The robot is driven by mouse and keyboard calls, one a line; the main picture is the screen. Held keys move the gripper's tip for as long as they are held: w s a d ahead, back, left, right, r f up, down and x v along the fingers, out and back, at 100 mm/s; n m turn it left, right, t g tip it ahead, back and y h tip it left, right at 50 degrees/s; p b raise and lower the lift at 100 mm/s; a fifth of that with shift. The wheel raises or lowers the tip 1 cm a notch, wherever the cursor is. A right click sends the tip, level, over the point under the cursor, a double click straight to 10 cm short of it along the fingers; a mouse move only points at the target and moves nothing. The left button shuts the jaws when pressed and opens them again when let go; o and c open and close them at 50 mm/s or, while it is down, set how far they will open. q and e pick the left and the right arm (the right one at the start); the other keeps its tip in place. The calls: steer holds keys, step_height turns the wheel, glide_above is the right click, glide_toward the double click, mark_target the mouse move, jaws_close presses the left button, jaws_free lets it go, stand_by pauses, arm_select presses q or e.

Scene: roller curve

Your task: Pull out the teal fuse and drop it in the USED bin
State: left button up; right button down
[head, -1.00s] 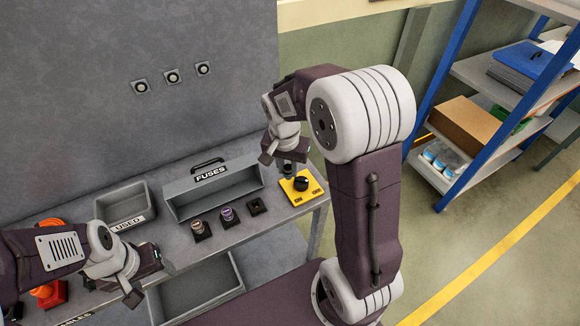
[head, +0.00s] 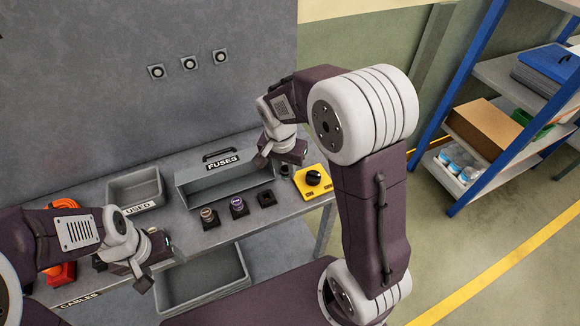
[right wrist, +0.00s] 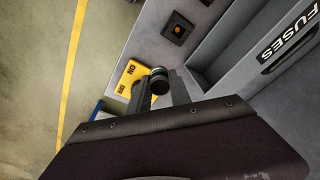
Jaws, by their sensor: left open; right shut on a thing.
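The teal fuse (right wrist: 159,80), a dark cylinder with a teal band, is between the fingers of my right gripper (right wrist: 162,90) in the right wrist view. In the head view the right gripper (head: 285,160) is shut on it, above the bench beside the yellow switch plate. The fuse (head: 285,170) shows only as a small dark piece there. An empty socket (head: 266,199) sits below and left of it. The grey USED bin (head: 133,185) stands further left on the bench. My left gripper (head: 158,264) is open and empty near the bench's front edge.
A brown-topped fuse (head: 208,214) and a purple fuse (head: 238,205) stand in sockets left of the empty one. The grey FUSES tray (head: 190,200) is behind them. The yellow switch plate (head: 318,191) with a black knob is at the bench's right end. Orange objects (head: 63,275) lie at the left.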

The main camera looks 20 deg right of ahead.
steer(key=a+f+b, duration=0.2)
steer(key=a+f, duration=0.1)
steer(key=a, duration=0.3)
steer(key=shift+w, duration=0.35)
stand_by(0.5)
steer(key=shift+f, duration=0.1)
stand_by(0.4)
